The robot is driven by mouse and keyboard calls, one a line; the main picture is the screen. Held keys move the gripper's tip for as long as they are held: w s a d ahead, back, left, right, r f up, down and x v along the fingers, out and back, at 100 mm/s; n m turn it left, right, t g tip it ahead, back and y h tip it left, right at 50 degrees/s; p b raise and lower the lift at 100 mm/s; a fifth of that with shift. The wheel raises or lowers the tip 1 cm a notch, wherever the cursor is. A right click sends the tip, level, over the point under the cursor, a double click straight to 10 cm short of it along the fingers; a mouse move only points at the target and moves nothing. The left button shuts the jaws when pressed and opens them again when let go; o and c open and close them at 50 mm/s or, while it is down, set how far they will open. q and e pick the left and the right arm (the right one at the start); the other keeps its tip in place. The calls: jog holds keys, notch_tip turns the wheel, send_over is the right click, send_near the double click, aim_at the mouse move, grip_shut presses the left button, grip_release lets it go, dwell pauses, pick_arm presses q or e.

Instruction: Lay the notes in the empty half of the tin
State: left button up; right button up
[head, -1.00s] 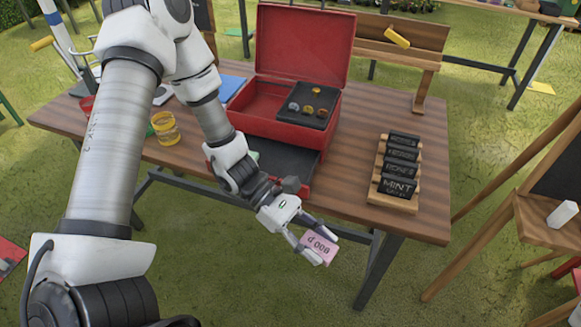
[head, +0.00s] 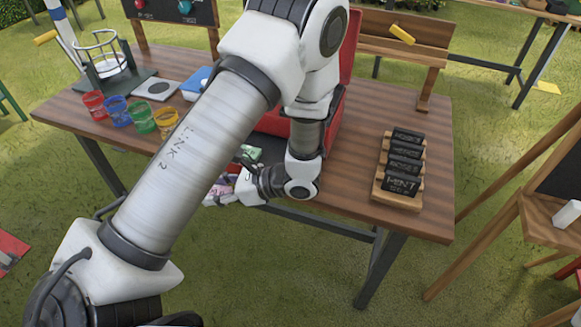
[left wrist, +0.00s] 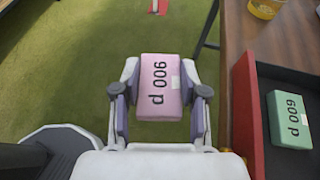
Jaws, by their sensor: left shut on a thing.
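My left gripper (left wrist: 158,100) is shut on a pink notes bundle (left wrist: 159,75) marked "900 p", seen upside down in the left wrist view. In the head view the gripper (head: 222,192) and the pink notes are near the table's front edge, left of the red tin (head: 336,112), and partly hidden by my arm. The left wrist view shows the tin's red wall (left wrist: 247,110) and its dark compartment (left wrist: 280,78) to the right of the gripper. A green notes bundle (left wrist: 290,120) lies inside; the part above it looks bare. The pink notes are outside the wall, over grass. My right gripper is not in view.
Several coloured jars, including a yellow one (head: 166,121), stand at the table's left. A wooden rack of black signs (head: 397,195) stands at the right. The wooden tabletop (head: 350,180) between tin and rack is clear. An easel stands at far right.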

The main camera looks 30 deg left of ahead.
pick_arm(q)
jog(key=w+d+t, duration=0.1)
jog(key=w+d, duration=0.1)
jog(key=w, duration=0.4)
jog(key=w+d+m+t+p, duration=0.1)
jog(key=w+d, duration=0.1)
jog(key=w, duration=0.4)
jog(key=w+d+m+p, duration=0.1)
jog(key=w+d, duration=0.1)
jog(key=w, duration=0.4)
jog(key=shift+d+r+t+y, duration=0.25)
jog(key=shift+d+t+y, duration=0.05)
jog(key=shift+d+t, duration=0.1)
jog(key=shift+w+d+f, duration=0.15)
jog(key=shift+w+f, duration=0.05)
jog(key=shift+w, duration=0.4)
notch_tip(320, 180, down, 3)
jog(key=shift+r+p, duration=0.15)
jog(key=shift+p, duration=0.25)
jog(key=shift+s+f, duration=0.1)
jog(key=shift+f, duration=0.15)
jog(key=o, duration=1.1)
jog(key=shift+c, duration=0.2)
